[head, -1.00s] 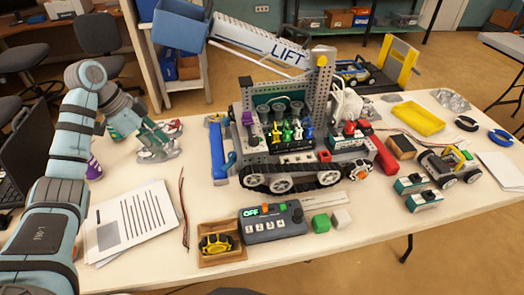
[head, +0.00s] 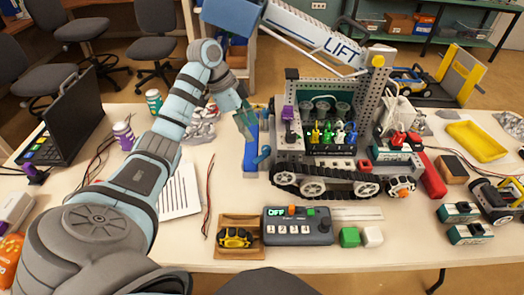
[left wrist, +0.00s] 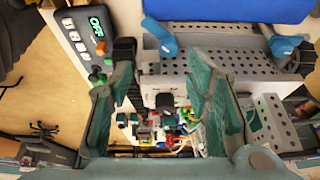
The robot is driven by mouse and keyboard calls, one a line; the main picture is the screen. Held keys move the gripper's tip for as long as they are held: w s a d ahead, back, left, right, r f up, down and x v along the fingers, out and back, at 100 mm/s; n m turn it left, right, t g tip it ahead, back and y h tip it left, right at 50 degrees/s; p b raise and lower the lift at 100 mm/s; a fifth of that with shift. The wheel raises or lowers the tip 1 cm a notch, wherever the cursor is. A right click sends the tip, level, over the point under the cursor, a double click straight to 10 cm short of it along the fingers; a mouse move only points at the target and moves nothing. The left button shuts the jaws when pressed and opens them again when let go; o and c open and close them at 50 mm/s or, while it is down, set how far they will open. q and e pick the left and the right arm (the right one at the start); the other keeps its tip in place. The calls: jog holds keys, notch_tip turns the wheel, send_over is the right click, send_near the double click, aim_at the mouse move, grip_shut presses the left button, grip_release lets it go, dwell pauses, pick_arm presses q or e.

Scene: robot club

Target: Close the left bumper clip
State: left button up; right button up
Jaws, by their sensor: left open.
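A blue bumper (head: 250,153) stands at the left end of the grey tracked robot (head: 312,172) on the table. A blue clip lever (head: 263,155) sticks out at its near end. The left wrist view shows the bumper (left wrist: 230,9) along the top edge, with one blue lever (left wrist: 161,36) at its left and another blue lever (left wrist: 285,46) at its right, both looking raised. I cannot tell which is the left clip. My left gripper (head: 246,121) is open and empty, over the bumper's far part, which it partly hides. Its fingers (left wrist: 162,72) point towards the tracked robot in the wrist view. My right gripper is not visible.
Papers (head: 180,195) and a wire lie left of the bumper.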

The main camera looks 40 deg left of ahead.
aim_at(266, 147)
pick_arm(q)
jog(key=x, duration=0.3)
jog(key=w+x, duration=0.1)
jog(key=x, duration=0.2)
jog(key=w+x, duration=0.1)
jog(key=x, duration=0.2)
jog(key=shift+w+b, duration=0.15)
jog(key=shift+b, duration=0.2)
jog(key=shift+f, duration=0.1)
jog(key=shift+s, duration=0.45)
jog(key=shift+w, duration=0.15)
jog(key=c, duration=0.5)
grip_shut()
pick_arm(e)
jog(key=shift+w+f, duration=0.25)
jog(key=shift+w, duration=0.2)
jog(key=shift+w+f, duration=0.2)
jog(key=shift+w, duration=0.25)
